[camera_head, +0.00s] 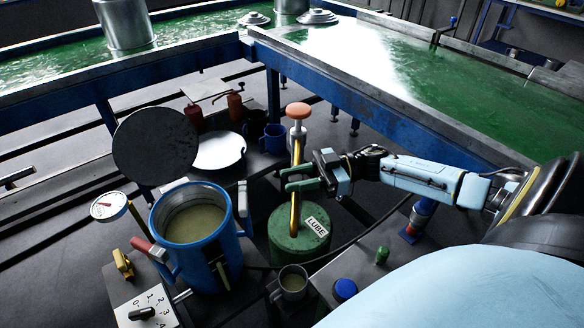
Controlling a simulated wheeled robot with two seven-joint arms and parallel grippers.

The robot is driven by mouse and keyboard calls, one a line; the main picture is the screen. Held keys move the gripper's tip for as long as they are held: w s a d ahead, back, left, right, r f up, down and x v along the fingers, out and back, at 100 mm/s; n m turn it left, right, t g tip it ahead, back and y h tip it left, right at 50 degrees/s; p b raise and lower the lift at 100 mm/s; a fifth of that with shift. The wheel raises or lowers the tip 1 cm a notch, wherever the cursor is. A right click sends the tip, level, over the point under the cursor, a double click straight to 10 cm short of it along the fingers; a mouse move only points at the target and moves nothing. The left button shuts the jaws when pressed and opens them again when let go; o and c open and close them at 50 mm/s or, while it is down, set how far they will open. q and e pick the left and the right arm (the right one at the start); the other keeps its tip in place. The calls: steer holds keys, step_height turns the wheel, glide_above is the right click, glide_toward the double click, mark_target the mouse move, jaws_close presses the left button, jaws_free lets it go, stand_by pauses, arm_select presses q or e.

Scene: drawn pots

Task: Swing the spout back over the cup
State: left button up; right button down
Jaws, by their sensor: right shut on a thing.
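A green can (286,246) labelled LUBE stands in the middle, with an upright brass rod (296,212) topped by an orange knob (298,110). My right gripper (297,178) comes in from the right, and its green fingers are closed at the brass rod, above the can and below the knob. A grey cup (291,282) with a murky filling stands upright in front of the can. I cannot make out a separate spout; it may be hidden by the fingers. My left gripper is not in view.
A blue pot (243,262) of yellowish liquid stands left of the can, with a dark round lid (155,146) behind. A gauge (108,205) and a dial panel (146,308) are farther left.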

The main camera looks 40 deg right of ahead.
steer(key=c, duration=1.1)
jaws_free()
steer(key=shift+s+d, duration=0.1)
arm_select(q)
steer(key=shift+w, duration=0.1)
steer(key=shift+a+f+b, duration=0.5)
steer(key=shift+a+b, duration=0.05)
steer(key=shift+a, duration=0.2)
arm_select(e)
steer(key=shift+v, duration=6.7)
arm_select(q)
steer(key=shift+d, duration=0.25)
